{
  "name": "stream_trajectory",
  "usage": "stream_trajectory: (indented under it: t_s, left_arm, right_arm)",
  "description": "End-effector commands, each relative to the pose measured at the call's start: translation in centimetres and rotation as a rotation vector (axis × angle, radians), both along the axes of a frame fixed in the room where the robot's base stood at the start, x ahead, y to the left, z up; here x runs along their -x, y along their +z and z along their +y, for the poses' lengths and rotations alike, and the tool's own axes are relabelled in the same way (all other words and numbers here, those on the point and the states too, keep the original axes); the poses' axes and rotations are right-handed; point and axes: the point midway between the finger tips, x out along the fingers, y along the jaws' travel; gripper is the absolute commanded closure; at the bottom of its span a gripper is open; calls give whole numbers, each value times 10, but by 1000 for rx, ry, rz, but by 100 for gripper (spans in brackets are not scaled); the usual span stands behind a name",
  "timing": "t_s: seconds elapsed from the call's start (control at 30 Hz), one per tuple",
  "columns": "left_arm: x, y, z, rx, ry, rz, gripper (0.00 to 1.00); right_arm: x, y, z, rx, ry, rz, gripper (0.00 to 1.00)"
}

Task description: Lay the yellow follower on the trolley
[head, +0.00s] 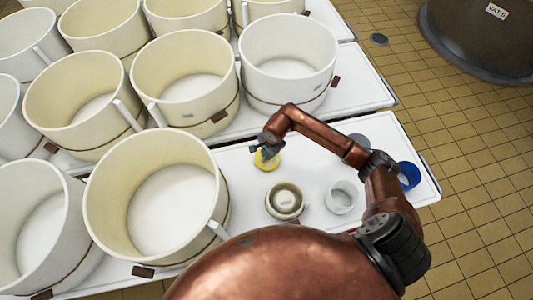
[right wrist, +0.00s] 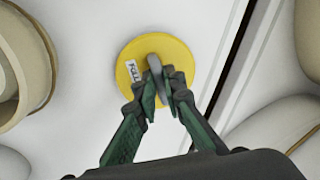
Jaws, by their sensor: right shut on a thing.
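The yellow follower (head: 265,163) is a small yellow disc with a grey upright handle and a small white label. It also shows in the right wrist view (right wrist: 148,46). My right gripper (head: 266,147) is over it, and in the wrist view its fingertips (right wrist: 160,87) are shut on the handle. The disc looks level above or on a white top (head: 395,135), which may be the trolley; I cannot tell whether it touches. My left gripper is not in view.
A beige pot (head: 273,204), a translucent white cup (head: 342,198) and a blue round thing (head: 410,176) stand near the follower. Several large cream tubs (head: 160,200) crowd the left. A dark vat (head: 470,35) stands at upper right on the tiled floor (head: 470,140).

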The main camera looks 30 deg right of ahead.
Motion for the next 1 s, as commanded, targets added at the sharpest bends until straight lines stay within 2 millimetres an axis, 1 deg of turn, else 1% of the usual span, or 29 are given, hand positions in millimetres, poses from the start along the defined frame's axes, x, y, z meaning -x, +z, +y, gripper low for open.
stream_trajectory:
  t_s: [0.67, 0.87, 0.9, 1.0]
  left_arm:
    - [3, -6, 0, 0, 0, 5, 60]
    - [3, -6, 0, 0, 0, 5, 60]
    - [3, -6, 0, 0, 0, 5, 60]
    - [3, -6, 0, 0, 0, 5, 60]
  right_arm:
    - [0, -9, 0, 0, 0, -1, 100]
    - [0, -8, 0, 0, 0, -1, 100]
    - [0, -8, 0, 0, 0, -1, 89]
    - [0, -9, 0, 0, 0, -1, 82]
